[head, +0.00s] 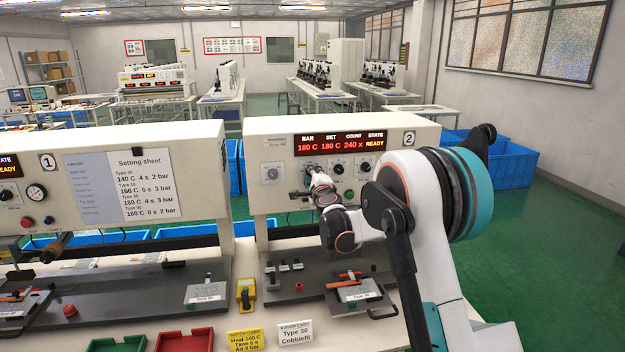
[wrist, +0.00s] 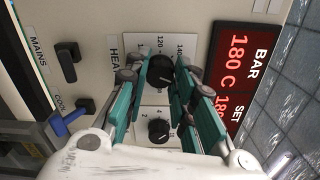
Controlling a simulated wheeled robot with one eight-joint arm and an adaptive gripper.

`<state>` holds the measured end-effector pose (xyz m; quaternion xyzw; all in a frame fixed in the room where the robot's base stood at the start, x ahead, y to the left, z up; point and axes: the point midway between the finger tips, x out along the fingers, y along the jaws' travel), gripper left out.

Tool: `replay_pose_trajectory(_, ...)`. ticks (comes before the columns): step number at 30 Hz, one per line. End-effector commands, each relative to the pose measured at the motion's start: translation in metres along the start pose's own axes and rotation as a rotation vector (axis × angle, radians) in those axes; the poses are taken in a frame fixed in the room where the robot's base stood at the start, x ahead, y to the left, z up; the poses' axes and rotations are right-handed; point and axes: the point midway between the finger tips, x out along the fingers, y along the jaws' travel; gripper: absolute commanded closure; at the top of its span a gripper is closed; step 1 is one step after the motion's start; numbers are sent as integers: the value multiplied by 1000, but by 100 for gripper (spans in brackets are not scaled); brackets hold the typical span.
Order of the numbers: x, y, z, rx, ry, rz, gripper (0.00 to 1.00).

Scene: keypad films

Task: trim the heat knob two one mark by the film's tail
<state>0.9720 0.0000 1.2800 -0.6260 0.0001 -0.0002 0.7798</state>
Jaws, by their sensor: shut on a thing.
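The panel of station 2 (head: 262,150) has a red display (head: 340,143) reading BAR 180 C, SET 180 C, COUNT 240 x, STATE READY. My gripper (head: 309,175) is at this panel, below the display's left end. In the wrist view, my gripper (wrist: 161,66) has its teal fingers on both sides of the black heat knob (wrist: 160,73), shut on it. The dial around it shows 120 and 140; the fingers and knob hide its pointer. A labelled grey plate (head: 358,289) lies on the bench below; I cannot make out a film's tail.
A second black knob (wrist: 158,131) sits close beside the held one. A blue-handled COOL lever (wrist: 70,121) and the MAINS switch (wrist: 66,62) are nearby. A Type 30 Cobblefil card (head: 295,333) stands at the front. The setting sheet (head: 130,185) is on station 1.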

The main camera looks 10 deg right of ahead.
Motion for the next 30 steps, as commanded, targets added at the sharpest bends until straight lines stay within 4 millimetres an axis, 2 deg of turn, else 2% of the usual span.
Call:
replay_pose_trajectory(6, 0, 2, 0, -168, -2, 0, 100)
replay_pose_trajectory(15, 0, 2, 0, -322, -2, 1, 100)
replay_pose_trajectory(30, 0, 2, 1, -376, -3, 1, 100)
